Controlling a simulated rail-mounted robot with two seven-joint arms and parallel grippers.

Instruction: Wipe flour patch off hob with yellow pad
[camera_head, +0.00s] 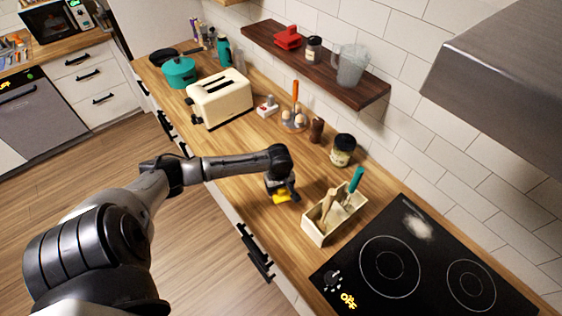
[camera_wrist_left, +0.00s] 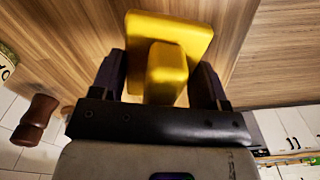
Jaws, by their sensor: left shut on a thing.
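The black hob (camera_head: 420,270) is at the lower right in the head view. A whitish flour patch (camera_head: 417,228) lies on its upper part, behind the left ring. My left gripper (camera_head: 282,190) points down over the wooden counter, left of the hob and the utensil box. It is shut on the yellow pad (camera_head: 281,198). In the left wrist view the pad (camera_wrist_left: 190,38) shows as a wide yellow slab with a raised block, and the fingers (camera_wrist_left: 160,80) are on both sides of that block. I cannot tell whether the pad touches the counter. My right gripper is not in view.
A wooden box (camera_head: 318,238) with utensils stands between the gripper and the hob. A jar (camera_head: 342,150), a pepper mill (camera_head: 317,130), an egg holder (camera_head: 295,122) and a toaster (camera_head: 220,98) stand along the counter. A range hood (camera_head: 500,80) overhangs at right.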

